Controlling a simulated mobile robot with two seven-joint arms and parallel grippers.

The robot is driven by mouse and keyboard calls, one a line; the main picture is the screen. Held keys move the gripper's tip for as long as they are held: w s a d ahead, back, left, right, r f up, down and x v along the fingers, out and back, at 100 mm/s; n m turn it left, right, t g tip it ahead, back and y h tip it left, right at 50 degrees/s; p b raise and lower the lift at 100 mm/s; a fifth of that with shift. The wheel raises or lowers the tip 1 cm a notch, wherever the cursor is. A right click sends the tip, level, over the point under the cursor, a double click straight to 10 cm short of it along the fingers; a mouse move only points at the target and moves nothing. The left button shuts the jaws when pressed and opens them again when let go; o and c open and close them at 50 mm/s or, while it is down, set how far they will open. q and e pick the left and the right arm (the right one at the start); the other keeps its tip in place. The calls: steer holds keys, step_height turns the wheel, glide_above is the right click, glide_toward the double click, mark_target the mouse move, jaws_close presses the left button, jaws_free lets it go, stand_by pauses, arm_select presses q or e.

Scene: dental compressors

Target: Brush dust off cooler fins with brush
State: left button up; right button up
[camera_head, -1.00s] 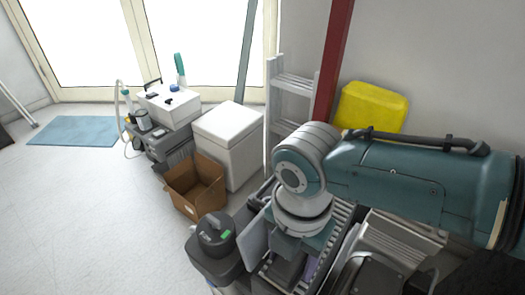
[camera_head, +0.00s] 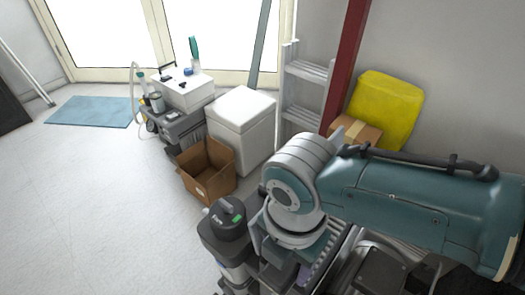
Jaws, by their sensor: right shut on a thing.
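My right arm comes in from the right and bends down at its grey wrist joint. My right gripper (camera_head: 285,262) is below that joint, mostly covered by my own arm. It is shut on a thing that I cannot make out. Grey ribbed metal (camera_head: 328,258) shows beside and below the wrist. It may be the cooler fins, but dust on it cannot be made out. I cannot pick out the brush with certainty. My left gripper is not in view.
A yellow case (camera_head: 388,105) and a red post (camera_head: 347,65) stand behind my arm.

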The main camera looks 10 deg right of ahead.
steer(key=shift+w+r+p, duration=0.1)
steer(key=shift+r+p, duration=2.3)
steer(key=shift+r, duration=0.4)
step_height(320, 180, up, 3)
steer(key=p, duration=0.3)
steer(key=shift+r, duration=0.1)
